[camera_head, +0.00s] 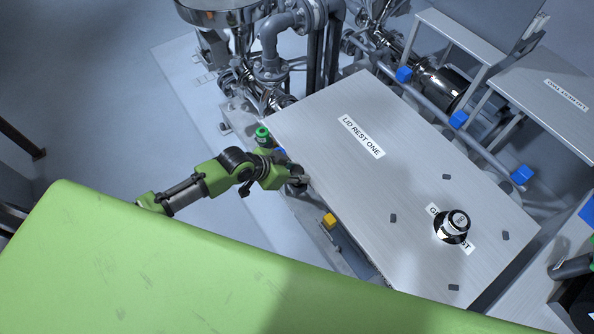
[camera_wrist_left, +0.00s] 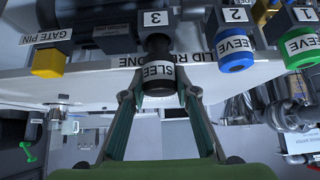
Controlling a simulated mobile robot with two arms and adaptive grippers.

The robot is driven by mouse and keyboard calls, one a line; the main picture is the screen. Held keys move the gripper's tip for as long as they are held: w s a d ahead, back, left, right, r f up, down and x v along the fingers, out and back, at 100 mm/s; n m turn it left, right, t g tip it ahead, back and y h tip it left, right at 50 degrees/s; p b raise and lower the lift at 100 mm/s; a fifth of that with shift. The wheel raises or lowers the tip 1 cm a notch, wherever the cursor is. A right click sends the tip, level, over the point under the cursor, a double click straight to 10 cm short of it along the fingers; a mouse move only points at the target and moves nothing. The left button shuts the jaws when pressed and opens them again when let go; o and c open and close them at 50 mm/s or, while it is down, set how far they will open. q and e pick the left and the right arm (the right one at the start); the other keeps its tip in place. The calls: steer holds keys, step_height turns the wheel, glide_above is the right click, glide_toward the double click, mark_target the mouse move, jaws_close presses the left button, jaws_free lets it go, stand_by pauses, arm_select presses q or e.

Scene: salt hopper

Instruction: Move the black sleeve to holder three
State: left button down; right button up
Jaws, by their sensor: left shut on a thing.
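The black sleeve (camera_wrist_left: 158,76), with a white label on it, is between the fingers of my left gripper (camera_wrist_left: 158,96) in the left wrist view. My left gripper is shut on it. The sleeve is in line with holder three (camera_wrist_left: 156,18), marked 3, and its far end meets a dark part there. I cannot tell how far it is seated. In the head view my left gripper (camera_head: 298,181) is at the left edge of the metal table, and the sleeve is mostly hidden.
A blue sleeve (camera_wrist_left: 235,55) is at holder two (camera_wrist_left: 236,15). A green sleeve (camera_wrist_left: 299,50) is at the holder beside it. A yellow gate pin (camera_wrist_left: 47,62) is on the other side. The lid rest table (camera_head: 330,110) bears a black and silver part (camera_head: 453,226).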

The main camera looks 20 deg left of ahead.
arm_select(q)
steer(key=shift+f+b, duration=0.7)
steer(key=shift+f, duration=0.35)
steer(key=shift+s+f, duration=0.15)
steer(key=c, duration=1.5)
jaws_free()
steer(key=shift+f, duration=0.1)
steer(key=o, duration=0.5)
